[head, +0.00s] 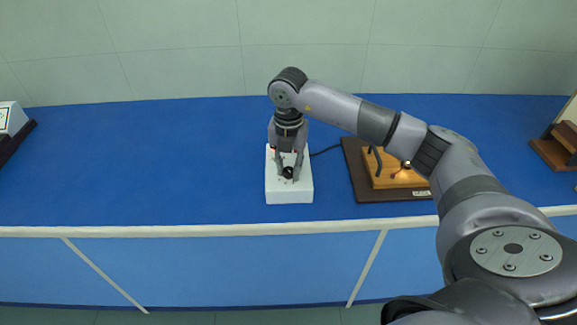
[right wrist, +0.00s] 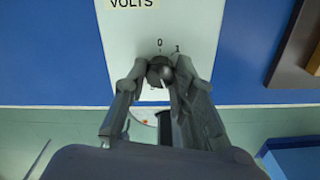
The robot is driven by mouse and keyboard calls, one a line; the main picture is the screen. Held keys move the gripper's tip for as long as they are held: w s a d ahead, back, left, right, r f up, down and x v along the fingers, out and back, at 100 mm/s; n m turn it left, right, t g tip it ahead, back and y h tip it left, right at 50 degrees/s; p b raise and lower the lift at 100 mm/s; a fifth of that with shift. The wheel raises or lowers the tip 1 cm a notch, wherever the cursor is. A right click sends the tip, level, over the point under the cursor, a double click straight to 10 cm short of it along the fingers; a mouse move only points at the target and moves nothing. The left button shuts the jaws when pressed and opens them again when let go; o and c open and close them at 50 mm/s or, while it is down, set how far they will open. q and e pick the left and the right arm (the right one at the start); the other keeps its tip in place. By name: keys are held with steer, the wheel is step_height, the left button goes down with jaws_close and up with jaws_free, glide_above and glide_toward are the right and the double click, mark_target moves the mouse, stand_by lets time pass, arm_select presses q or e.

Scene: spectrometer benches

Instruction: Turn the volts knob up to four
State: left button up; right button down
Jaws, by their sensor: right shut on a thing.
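The volts knob (head: 288,172) is a small dark round knob on top of a white box (head: 289,195). In the right wrist view the knob (right wrist: 160,72) has a pale pointer line that points down and slightly right in the picture. The box face there reads VOLTS, with the marks 0 and 1 visible beyond the knob; other marks are hidden by my fingers. My right gripper (head: 288,176) reaches down from above, and its fingers (right wrist: 160,76) are shut on the knob from both sides. My left gripper is in neither view.
The box stands near the front edge of a blue bench (head: 150,165). A dark cable (head: 325,151) runs from the box toward a wooden apparatus (head: 360,188) at the right. Another device (head: 12,120) stands at the far left. The bench left of the box is clear.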

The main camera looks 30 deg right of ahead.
mark_target(288, 170)
steer(key=c, duration=1.3)
jaws_free()
steer(key=shift+c, duration=0.2)
steer(key=shift+r, duration=0.15)
step_height(288, 170, up, 12)
